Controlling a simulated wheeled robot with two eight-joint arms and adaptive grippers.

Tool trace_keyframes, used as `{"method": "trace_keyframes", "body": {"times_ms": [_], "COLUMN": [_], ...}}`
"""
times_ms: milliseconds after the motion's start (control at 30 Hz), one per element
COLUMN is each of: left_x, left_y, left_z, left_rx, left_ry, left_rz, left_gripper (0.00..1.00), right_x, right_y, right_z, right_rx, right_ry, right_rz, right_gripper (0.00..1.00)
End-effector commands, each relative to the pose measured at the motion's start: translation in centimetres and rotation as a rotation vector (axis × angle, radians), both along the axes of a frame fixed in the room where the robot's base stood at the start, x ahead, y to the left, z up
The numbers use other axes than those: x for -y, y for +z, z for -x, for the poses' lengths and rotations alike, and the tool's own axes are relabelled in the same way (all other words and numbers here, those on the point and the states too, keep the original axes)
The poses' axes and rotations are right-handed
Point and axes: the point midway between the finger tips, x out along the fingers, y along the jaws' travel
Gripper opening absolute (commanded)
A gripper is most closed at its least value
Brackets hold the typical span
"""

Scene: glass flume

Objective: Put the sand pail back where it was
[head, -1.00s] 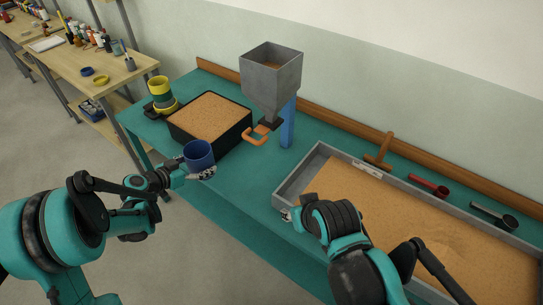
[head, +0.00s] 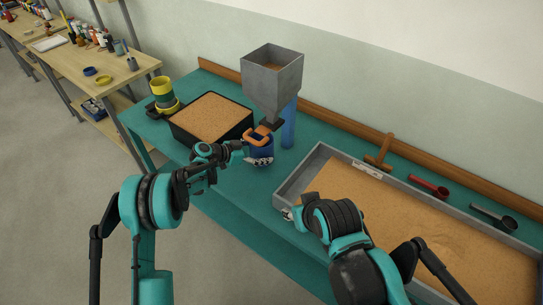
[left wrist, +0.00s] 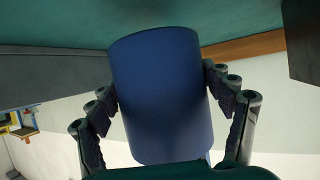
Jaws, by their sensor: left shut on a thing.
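The blue sand pail (head: 265,154) is in my left gripper (head: 257,161), just below the orange handle (head: 257,137) of the grey hopper (head: 270,80). In the left wrist view the pail (left wrist: 162,95) fills the middle, with a finger of the left gripper (left wrist: 165,105) on each side, shut on it. The handle partly covers the pail's top in the head view, so its inside is hidden. My right gripper (head: 289,213) is at the front left corner of the grey sand tray (head: 290,187); its fingers are too small to judge.
A blue post (head: 289,125) stands beside the hopper. A wooden tool (head: 380,155) and a red scoop (head: 430,187) lie behind the tray.

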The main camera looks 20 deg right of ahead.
Motion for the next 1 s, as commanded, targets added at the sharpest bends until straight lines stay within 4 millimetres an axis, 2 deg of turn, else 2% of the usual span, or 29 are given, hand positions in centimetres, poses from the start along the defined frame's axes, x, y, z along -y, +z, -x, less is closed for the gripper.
{"method": "trace_keyframes", "body": {"times_ms": [33,100,267,367,600,967,1000], "left_x": [1.3,2.8,4.5,4.7,4.7,4.6,4.6], "left_y": [-0.2,-0.2,0.0,-0.3,-3.5,-3.9,-4.0], "left_z": [-0.3,-0.7,-1.2,-1.3,-1.3,-1.3,-1.3], "left_rx": [-0.001,-0.001,0.0,0.0,0.0,0.0,0.0], "left_ry": [-0.004,-0.002,0.0,0.001,0.001,0.001,0.001], "left_rz": [0.0,0.0,0.0,0.0,0.0,0.0,0.0], "left_gripper": [0.48,0.48,0.48,0.48,0.48,0.48,0.83], "right_x": [0.0,0.0,0.0,0.0,0.0,0.0,0.0], "right_y": [-0.5,-0.8,-1.0,-1.2,-2.7,-2.9,-2.9], "right_z": [0.0,0.0,0.0,0.0,0.0,0.0,0.0], "right_rx": [0.0,0.0,0.0,0.0,0.0,0.0,0.0], "right_ry": [0.0,0.0,0.0,0.0,0.0,0.0,0.0], "right_rz": [0.0,0.0,0.0,0.0,0.0,0.0,0.0], "right_gripper": [0.4,0.4,0.4,0.4,0.4,0.4,0.4]}}
